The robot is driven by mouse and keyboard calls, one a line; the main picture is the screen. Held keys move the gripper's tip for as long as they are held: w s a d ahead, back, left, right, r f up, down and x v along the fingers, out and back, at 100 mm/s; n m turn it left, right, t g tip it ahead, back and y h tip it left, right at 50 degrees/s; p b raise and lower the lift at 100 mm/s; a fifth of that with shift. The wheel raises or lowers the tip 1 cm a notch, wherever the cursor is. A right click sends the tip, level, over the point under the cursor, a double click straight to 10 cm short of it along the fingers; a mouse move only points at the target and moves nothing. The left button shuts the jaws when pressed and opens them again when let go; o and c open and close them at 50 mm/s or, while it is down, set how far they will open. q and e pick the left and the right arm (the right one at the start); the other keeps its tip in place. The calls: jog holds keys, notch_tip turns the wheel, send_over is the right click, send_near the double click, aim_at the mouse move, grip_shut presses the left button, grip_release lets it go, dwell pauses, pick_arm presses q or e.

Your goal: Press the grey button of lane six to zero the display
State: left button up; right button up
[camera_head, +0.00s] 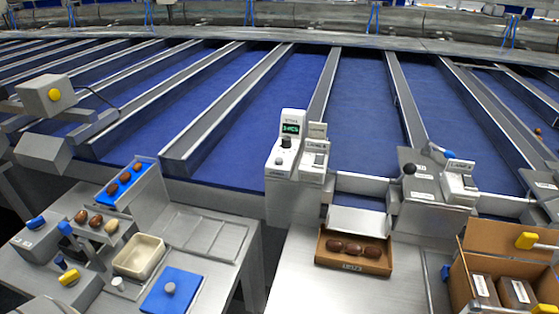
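A white control unit (284,160) stands at the middle, at the near end of the blue lanes. Its small display (290,128) is lit green with characters too small to read surely. Below the display are a dark knob (286,143) and a small grey button (278,161). Lane placards (317,146) stand right beside it; their numbers are too small to read surely. A second placard (460,166) stands on a grey unit further right. Neither of my grippers is in view, and nothing touches the control unit.
An open brown box of dates (325,262) sits on the steel table before the unit. A cardboard carton (475,244) stands at right. The left bench holds a cream tray (154,274), a blue pad (155,306) and loose dates.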

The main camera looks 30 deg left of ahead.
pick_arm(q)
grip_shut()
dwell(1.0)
